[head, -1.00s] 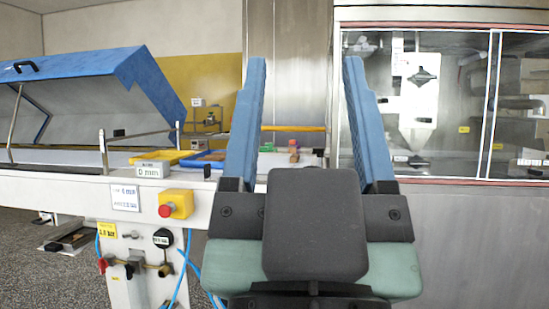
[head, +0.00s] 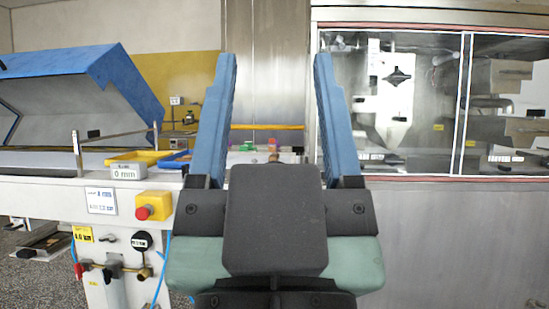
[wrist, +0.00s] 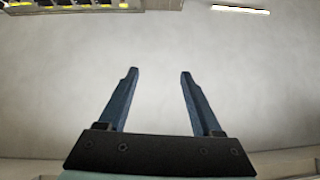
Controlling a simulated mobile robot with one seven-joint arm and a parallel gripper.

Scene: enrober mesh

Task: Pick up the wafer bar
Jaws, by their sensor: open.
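My gripper (head: 275,57) is open and empty, its two blue fingers pointing up in the middle of the head view. The wrist view shows the same open gripper (wrist: 159,72) with only a plain pale surface between and beyond the fingers. I cannot make out a wafer bar for certain in either view. Small coloured items (head: 272,145) lie on the far end of the white machine's top, seen between the fingers and too small to tell apart. My gripper hides part of that top.
The white machine (head: 60,193) stands on the left with a raised blue hood (head: 75,62), a yellow tray (head: 138,156), a blue tray (head: 176,160) and a red stop button (head: 143,212). A glass-fronted steel cabinet (head: 440,235) fills the right. Hoses and valves hang below the machine.

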